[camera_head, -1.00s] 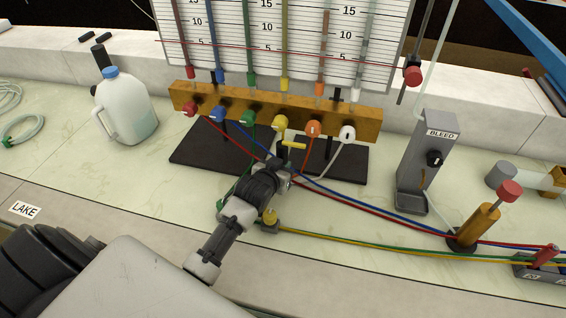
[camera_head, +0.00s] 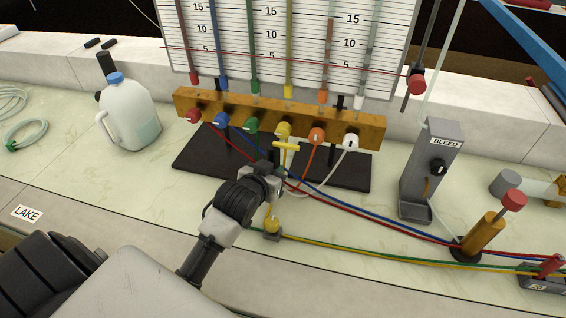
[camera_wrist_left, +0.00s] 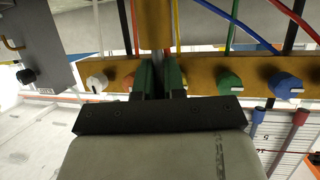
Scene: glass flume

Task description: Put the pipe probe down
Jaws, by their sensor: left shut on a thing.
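The pipe probe (camera_head: 286,146) shows as a yellow T-shaped handle on a pale stem, in front of the yellow knob of the orange manifold. My left gripper (camera_head: 274,174) is shut on it, just below the handle, above the bench. The probe's lower part is mostly hidden behind the gripper. A yellow fitting (camera_head: 271,222) with a grey block stands on the bench below the gripper; I cannot tell whether it touches the probe. My right gripper is not in view.
The orange manifold (camera_head: 365,137) with several coloured knobs stands behind the gripper. A BLEED box (camera_head: 418,190), a brown post with a red knob (camera_head: 483,238) and coloured hoses lie to the right.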

